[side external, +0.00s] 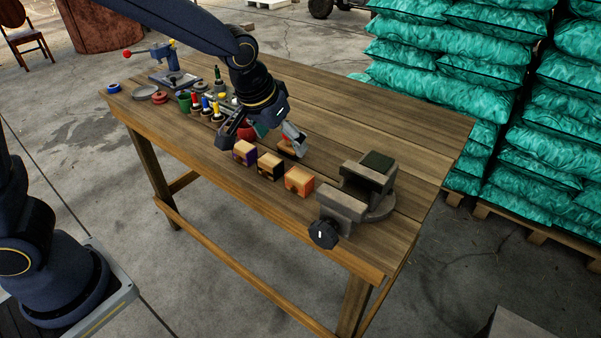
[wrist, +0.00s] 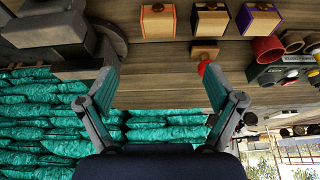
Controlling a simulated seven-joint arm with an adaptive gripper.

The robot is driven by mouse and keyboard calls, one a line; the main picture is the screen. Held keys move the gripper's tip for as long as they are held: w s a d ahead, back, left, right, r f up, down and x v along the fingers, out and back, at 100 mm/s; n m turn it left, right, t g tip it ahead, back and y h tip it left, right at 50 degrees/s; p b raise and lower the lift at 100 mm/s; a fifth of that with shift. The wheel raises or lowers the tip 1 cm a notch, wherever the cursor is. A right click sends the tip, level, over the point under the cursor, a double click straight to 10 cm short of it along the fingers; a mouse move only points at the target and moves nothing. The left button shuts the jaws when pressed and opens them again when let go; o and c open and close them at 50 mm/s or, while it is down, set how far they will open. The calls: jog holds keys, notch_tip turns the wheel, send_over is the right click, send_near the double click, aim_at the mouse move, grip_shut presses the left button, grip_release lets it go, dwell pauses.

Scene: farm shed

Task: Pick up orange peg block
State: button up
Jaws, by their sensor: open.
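The orange peg block (side external: 299,181) is a light wooden block with orange edging. It stands on the workbench (side external: 400,105) at the right end of a short row of blocks. In the wrist view the orange block (wrist: 157,20) is at the top, beyond the fingertips. My gripper (side external: 268,140) is open, above the bench behind the row and to the left of the orange block. The wrist view shows my gripper (wrist: 163,82) with its fingers spread and nothing between them.
A black-edged block (side external: 270,166) and a purple-edged block (side external: 245,152) stand left of the orange one. A vise (side external: 345,208) is close on its right. A wooden piece with a red knob (wrist: 204,66) lies near one finger. Several bottles and cups (side external: 184,101) crowd the left.

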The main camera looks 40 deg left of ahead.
aim_at(298, 176)
jog(key=x, duration=1)
jog(key=shift+a+f, duration=0.1)
jog(key=x, duration=0.5)
jog(key=shift+s+d+f, duration=0.15)
jog(key=shift+d+f, duration=0.05)
jog(key=shift+f, duration=0.15)
jog(key=shift+c, duration=0.2)
jog(key=c, duration=1.2)
jog(key=shift+r, duration=0.15)
jog(key=shift+c, duration=0.2)
